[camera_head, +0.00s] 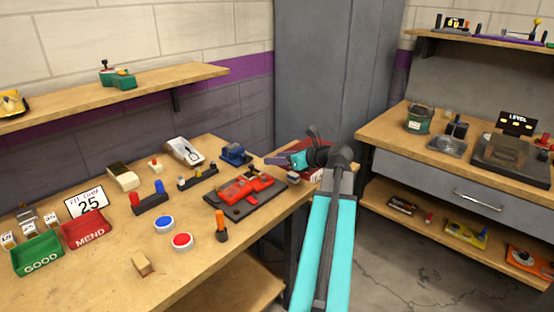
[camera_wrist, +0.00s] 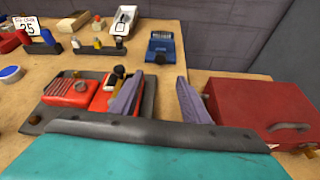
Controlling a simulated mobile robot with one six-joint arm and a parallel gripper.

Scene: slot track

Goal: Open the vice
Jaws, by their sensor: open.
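A small blue device that looks like the vice (camera_head: 235,153) stands near the back edge of the left bench. It also shows in the wrist view (camera_wrist: 160,47), ahead of my fingers. Its jaw gap is too small to judge. My gripper (camera_head: 280,160) is at the right end of this bench, to the right of the vice. In the wrist view my gripper (camera_wrist: 161,79) is open, with its two grey-purple fingers apart and nothing between them. The fingers do not touch the vice.
A dark plate (camera_wrist: 35,126) with red car parts (camera_wrist: 75,92) lies left of my fingers. A red toolbox (camera_wrist: 235,105) stands close on their right. A white tray (camera_head: 184,152) lies left of the vice. A grey cabinet (camera_head: 330,70) stands behind.

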